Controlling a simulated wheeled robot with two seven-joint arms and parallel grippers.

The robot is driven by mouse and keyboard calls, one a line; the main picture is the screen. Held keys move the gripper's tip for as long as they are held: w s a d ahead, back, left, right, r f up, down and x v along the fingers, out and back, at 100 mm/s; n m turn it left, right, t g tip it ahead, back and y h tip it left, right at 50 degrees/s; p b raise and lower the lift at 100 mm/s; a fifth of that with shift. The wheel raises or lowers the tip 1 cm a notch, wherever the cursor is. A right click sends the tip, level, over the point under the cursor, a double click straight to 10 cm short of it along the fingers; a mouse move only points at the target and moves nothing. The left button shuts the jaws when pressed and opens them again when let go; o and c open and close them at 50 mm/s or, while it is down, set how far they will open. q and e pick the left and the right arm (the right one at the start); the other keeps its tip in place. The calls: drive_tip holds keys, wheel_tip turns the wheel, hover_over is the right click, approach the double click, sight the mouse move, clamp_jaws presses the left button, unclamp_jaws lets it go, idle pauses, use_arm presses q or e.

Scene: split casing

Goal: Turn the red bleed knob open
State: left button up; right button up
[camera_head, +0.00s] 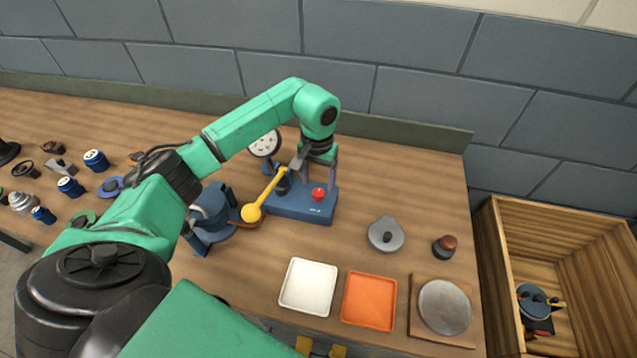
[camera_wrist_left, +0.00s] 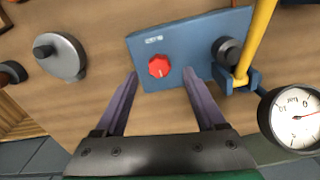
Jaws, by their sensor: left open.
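The red bleed knob (camera_head: 318,193) sits on top of a blue base block (camera_head: 300,207) beside a yellow-handled lever (camera_head: 266,192). In the left wrist view the red knob (camera_wrist_left: 159,66) has a white mark on its face and lies ahead of the fingertips, about midway between them. My left gripper (camera_wrist_left: 160,76) is open and empty, above the block, with the purple fingers apart; it also shows in the head view (camera_head: 322,165). The fingers do not appear to touch the knob. A white dial gauge (camera_wrist_left: 298,116) is at the right of the left wrist view.
A grey lidded disc (camera_head: 386,235) and a brown-topped knob (camera_head: 445,246) lie to the right. A white tray (camera_head: 308,286), an orange tray (camera_head: 369,299) and a round plate on a board (camera_head: 444,306) are in front. A wooden crate (camera_head: 490,262) stands right.

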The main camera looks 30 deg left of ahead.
sight(318, 192)
use_arm(q)
drive_tip(key=f, duration=0.3)
drive_tip(key=shift+w+p, duration=0.2)
drive_tip(key=shift+p, duration=0.15)
drive_tip(key=shift+s+f, duration=0.1)
drive_tip(key=shift+f, duration=0.2)
drive_tip(key=shift+s, duration=0.15)
drive_tip(key=shift+c, duration=0.7)
clamp_jaws()
use_arm(e)
drive_tip(key=shift+w+r, duration=0.6)
drive_tip(key=shift+w, duration=0.15)
use_arm(q)
drive_tip(key=shift+f, duration=0.1)
use_arm(e)
drive_tip(key=shift+f, duration=0.15)
